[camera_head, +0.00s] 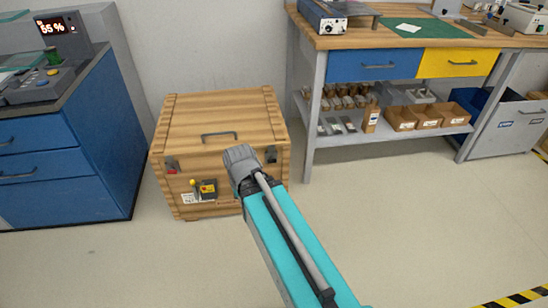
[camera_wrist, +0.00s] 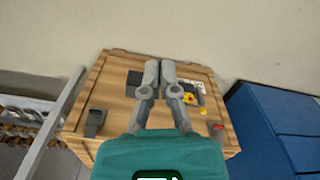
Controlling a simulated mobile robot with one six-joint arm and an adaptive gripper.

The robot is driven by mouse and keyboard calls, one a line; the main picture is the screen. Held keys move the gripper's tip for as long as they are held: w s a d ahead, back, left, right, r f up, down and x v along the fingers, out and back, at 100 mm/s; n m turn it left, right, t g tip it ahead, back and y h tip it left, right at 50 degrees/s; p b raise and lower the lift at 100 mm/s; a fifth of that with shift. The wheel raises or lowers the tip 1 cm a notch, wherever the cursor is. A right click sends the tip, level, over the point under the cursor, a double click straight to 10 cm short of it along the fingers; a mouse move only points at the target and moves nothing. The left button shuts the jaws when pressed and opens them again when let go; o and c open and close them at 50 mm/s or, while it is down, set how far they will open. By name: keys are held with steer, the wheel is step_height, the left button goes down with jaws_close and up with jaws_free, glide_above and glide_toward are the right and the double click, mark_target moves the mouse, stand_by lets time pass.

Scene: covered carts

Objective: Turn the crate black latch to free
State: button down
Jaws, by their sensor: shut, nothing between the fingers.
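The wooden crate (camera_head: 225,103) stands on the floor with its lid down. Its black latch (camera_head: 271,154) is at the upper right of the front, just right of my arm's grey end. In the wrist view the black latch (camera_wrist: 95,122) is at the left of the crate. A red-marked latch (camera_head: 171,168) is at the front's upper left; its red part (camera_wrist: 217,130) shows at right in the wrist view. My gripper (camera_wrist: 160,68) is shut and empty, over the crate front between the two latches and apart from the black one. The head view hides its fingers behind my arm.
A yellow-and-black fitting (camera_head: 207,187) is on the crate front, and a handle (camera_head: 219,135) is on its lid. A blue cabinet (camera_head: 75,155) stands to the left. A workbench (camera_head: 400,42) with a loaded lower shelf stands to the right. Floor in front is clear.

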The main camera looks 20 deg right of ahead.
steer(key=w+d+r+m+p, duration=0.1)
steer(key=w+d, duration=0.5)
steer(key=w, duration=0.2)
steer(key=w+d+m, duration=0.1)
steer(key=w+d, duration=0.4)
steer(key=w, duration=0.4)
steer(key=r+m+p, duration=0.1)
glide_above(274, 161)
steer(key=shift+d, duration=0.35)
steer(key=shift+f, duration=0.2)
steer(key=f+b, duration=0.6)
steer(key=b, duration=0.1)
steer(key=f+b, duration=0.7)
steer(key=shift+w+a+f, duration=0.1)
steer(key=shift+a+f, duration=0.1)
steer(key=shift+f, duration=0.05)
steer(key=shift+f, duration=0.15)
steer(key=shift+d+f+b, duration=0.1)
steer(key=shift+f+b, duration=0.2)
steer(key=shift+b, duration=0.25)
steer(key=shift+a, duration=0.3)
